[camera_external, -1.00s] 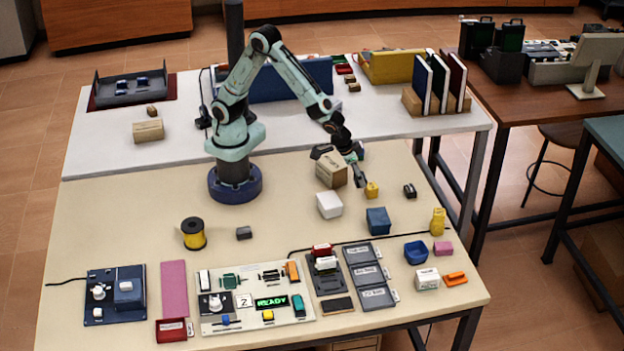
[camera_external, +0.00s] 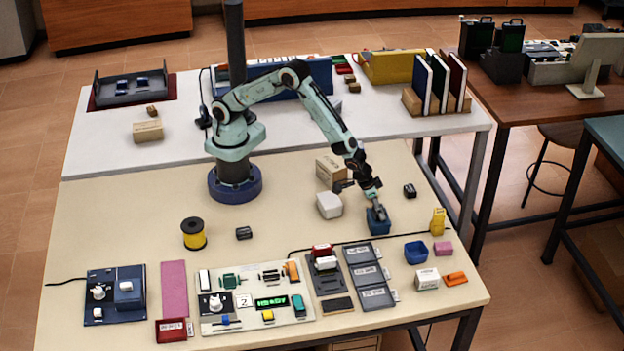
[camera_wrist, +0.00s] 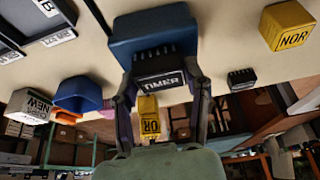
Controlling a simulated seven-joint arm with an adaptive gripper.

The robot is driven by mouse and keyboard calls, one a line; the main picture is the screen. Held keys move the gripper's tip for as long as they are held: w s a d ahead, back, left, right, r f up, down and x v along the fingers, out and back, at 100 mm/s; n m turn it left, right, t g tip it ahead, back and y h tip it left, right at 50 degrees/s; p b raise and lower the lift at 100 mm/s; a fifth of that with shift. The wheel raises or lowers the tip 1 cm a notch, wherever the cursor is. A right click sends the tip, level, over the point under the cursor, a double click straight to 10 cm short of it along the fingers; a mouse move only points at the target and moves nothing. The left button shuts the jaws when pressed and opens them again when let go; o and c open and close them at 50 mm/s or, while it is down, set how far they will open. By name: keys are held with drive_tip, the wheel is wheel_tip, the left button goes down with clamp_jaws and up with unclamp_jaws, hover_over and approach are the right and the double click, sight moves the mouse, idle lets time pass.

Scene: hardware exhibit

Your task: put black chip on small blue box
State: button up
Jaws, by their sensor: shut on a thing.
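My gripper (camera_external: 376,207) is over the small blue box (camera_external: 379,227) on the right part of the bench. In the wrist view the gripper (camera_wrist: 163,84) is shut on a black chip (camera_wrist: 162,79) with a TIMER label. That chip is at the blue box (camera_wrist: 125,33); I cannot tell whether it rests on the box or is just above it. Another black TIMER chip (camera_wrist: 242,79) lies apart on the bench, behind and right of the box in the external view (camera_external: 409,190). A third small dark block (camera_external: 244,233) lies near the yellow spool.
A yellow NOR block (camera_wrist: 289,25) is near the box. A white block (camera_external: 329,205) and a cardboard box (camera_external: 331,168) stand left of the gripper. Yellow blocks (camera_external: 438,221), a blue bin (camera_external: 416,252) and grey trays (camera_external: 366,275) are around the front right.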

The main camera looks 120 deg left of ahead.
drive_tip(key=shift+f, duration=0.15)
drive_tip(key=o, duration=1)
drive_tip(key=shift+o, duration=0.2)
drive_tip(key=v, duration=1.3)
drive_tip(key=s+d+r+m+g+h, duration=0.1)
drive_tip(key=s+r+m, duration=0.3)
drive_tip(key=s, duration=1)
drive_tip(key=s+d+r+m+g+h, duration=0.1)
drive_tip(key=s+r+m+g, duration=0.1)
drive_tip(key=s, duration=1.3)
wheel_tip(320, 180, up, 2)
drive_tip(key=shift+d+r+m, duration=0.1)
drive_tip(key=shift+d+m, duration=0.3)
drive_tip(key=shift+m, duration=0.5)
drive_tip(key=shift+s, duration=0.15)
